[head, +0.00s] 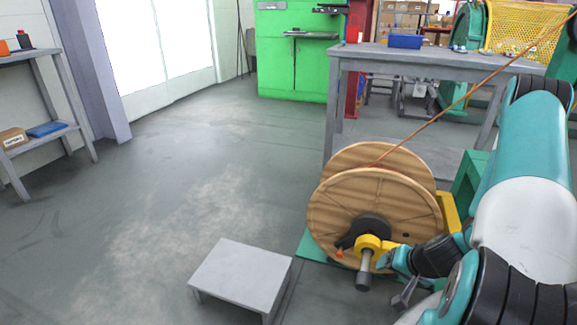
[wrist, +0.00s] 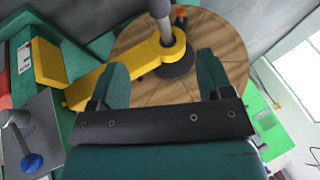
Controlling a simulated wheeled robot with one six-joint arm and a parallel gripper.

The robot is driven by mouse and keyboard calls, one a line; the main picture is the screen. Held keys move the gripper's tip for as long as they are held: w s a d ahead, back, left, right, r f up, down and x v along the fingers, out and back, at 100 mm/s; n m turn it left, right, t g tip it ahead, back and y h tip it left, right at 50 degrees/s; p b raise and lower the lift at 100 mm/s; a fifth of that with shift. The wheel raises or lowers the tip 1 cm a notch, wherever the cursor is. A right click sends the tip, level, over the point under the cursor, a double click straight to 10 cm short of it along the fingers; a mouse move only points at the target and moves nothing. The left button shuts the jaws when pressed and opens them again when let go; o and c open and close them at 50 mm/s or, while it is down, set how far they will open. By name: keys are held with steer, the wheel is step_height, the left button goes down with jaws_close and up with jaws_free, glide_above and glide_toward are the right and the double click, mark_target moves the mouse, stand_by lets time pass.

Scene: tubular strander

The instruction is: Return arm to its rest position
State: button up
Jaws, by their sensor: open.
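My gripper (wrist: 162,64) is open in the wrist view, with its two teal fingers spread and nothing between their tips. Beyond them are a yellow arm (wrist: 95,85) with a ring end and a grey shaft (wrist: 160,12) through that ring. The wooden reel (wrist: 222,35) lies behind. In the head view my gripper (head: 388,262) is at the lower right, close beside the yellow ring (head: 370,246) and grey shaft (head: 364,270) at the front of the wooden reel (head: 335,205). I cannot tell whether it touches them. My arm hides part of the reel stand.
A low grey step (head: 240,275) stands left of the reel. A grey workbench (head: 430,60) is behind it, and a copper-coloured strand (head: 450,108) rises from the reel to the upper right. A shelf (head: 40,55) stands at the far left. The floor at centre left is clear.

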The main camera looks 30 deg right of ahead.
steer(key=w+a+r+n+y, duration=0.4)
steer(key=w+a+r+n, duration=0.1)
steer(key=w+a+r, duration=0.4)
steer(key=s+a+r+n+g+y, duration=0.1)
steer(key=s+a+r+n+g, duration=0.1)
steer(key=a+r+n, duration=0.5)
steer(key=s+a+r+n+g+y, duration=0.1)
steer(key=s+a+r+n+g, duration=0.15)
steer(key=a+r, duration=0.9)
steer(key=s+a+r+n+g+h, duration=0.1)
steer(key=s+a+r+n+g, duration=0.2)
steer(key=s+a, duration=0.45)
step_height(320, 180, up, 35)
steer(key=s+d+t+p, duration=0.1)
steer(key=s+p, duration=0.1)
steer(key=p, duration=3.1)
steer(key=shift+d+p, duration=0.3)
steer(key=shift+d, duration=0.05)
steer(key=shift+f, duration=0.1)
steer(key=shift+c, duration=0.5)
